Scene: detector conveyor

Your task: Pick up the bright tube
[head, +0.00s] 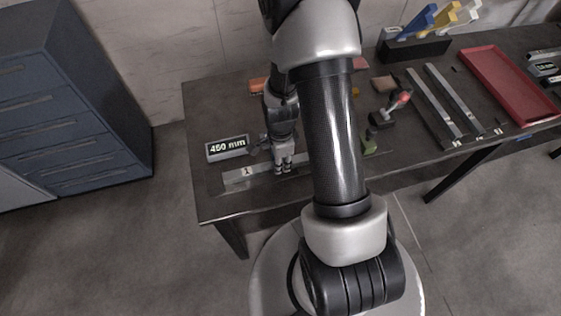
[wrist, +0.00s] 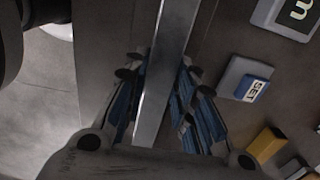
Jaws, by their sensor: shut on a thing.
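A long bright silvery tube (wrist: 165,75) runs from the top of the wrist view down between my gripper's fingers. My gripper (wrist: 157,108) has blue-lined pads on both sides of it and is shut on it. In the head view my gripper (head: 283,167) points down at the left part of the dark table, over a pale strip (head: 237,179) with a small label. I cannot tell from the head view how much of that strip is the tube, nor whether the tube is clear of the table. The tube's near end is partly hidden by my gripper.
A display reading 450 mm (head: 228,148) stands left of my gripper on the table (head: 208,198). A SET button box (wrist: 245,80) and a yellow block (wrist: 267,145) are on the right in the wrist view. Two rails (head: 439,105) and a red tray (head: 468,58) lie farther right.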

